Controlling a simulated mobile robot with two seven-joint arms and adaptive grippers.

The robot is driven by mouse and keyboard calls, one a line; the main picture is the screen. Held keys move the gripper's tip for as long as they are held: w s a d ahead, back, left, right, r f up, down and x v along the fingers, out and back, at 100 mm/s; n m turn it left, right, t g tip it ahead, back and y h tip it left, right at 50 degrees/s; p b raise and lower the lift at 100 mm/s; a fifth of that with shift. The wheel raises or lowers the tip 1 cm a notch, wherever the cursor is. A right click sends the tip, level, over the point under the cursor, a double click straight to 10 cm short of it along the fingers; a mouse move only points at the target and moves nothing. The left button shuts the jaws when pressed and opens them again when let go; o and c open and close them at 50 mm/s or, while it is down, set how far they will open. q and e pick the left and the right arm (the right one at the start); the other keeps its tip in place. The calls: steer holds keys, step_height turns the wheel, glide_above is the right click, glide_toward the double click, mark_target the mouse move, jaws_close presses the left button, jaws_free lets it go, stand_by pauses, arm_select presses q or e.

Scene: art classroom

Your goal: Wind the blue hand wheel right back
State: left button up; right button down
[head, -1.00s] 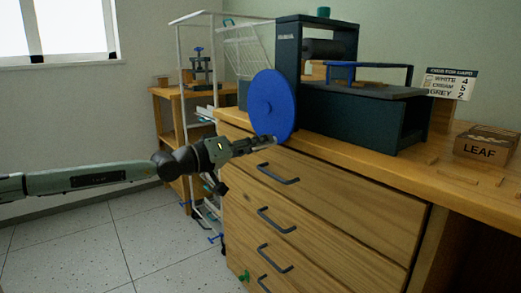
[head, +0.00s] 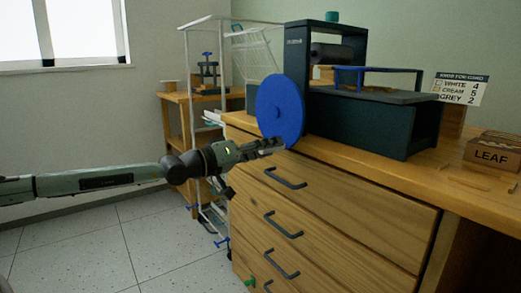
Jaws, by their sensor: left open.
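The blue hand wheel (head: 281,108) is a large disc on the left side of a dark press (head: 372,117) that stands on a wooden cabinet. My left gripper (head: 279,147) is open, with its fingers at the lower edge of the wheel and in front of the cabinet top. I cannot tell whether the fingers touch the wheel. No handle shows clearly on the wheel; its lower rim is partly covered by the fingers. My right gripper is not in view.
The wooden cabinet (head: 345,210) with dark drawer handles stands below the press. A white wire rack (head: 186,100) stands left of it. A box marked LEAF (head: 490,155) and a paper sign (head: 461,89) are at the right. Open tiled floor (head: 95,245) lies at the left.

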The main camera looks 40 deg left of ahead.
arm_select(q)
steer(key=v, duration=1.2)
stand_by(0.3)
